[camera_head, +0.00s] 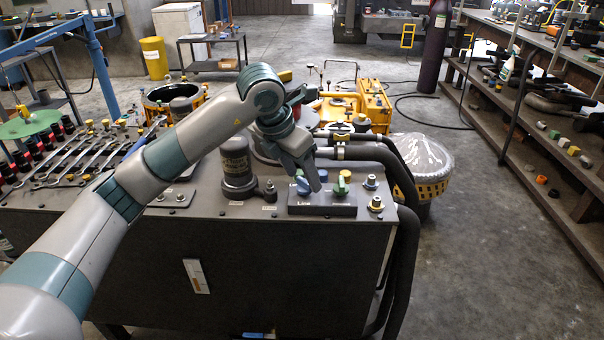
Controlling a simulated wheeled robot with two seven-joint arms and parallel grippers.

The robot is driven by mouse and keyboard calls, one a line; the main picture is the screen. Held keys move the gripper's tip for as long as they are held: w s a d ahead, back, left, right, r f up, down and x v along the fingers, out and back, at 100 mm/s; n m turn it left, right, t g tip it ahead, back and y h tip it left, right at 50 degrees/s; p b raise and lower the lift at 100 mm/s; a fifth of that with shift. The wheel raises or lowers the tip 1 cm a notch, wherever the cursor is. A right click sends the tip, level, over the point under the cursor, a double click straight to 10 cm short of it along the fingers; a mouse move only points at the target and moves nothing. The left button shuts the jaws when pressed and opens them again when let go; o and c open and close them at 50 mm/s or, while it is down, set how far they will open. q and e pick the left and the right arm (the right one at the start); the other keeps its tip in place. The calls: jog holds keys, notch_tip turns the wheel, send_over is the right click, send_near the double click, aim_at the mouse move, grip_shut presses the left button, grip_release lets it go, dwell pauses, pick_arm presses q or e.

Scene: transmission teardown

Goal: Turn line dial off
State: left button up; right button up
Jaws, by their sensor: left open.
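A dark control block (322,207) sits on the top right of the dark bench cabinet. I cannot tell whether the fingers touch the dial. My right gripper is out of view.
A dark cylinder (237,168) stands left of the block. Brass fittings (376,203) and thick black hoses (402,260) are at its right. Open floor (480,270) lies right.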

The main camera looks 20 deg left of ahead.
pick_arm(q)
jog(key=shift+w+d+f, duration=0.1)
jog(key=shift+f, duration=0.25)
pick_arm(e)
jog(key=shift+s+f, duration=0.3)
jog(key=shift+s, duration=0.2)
pick_arm(q)
jog(key=c, duration=1.1)
jog(key=shift+o, duration=0.3)
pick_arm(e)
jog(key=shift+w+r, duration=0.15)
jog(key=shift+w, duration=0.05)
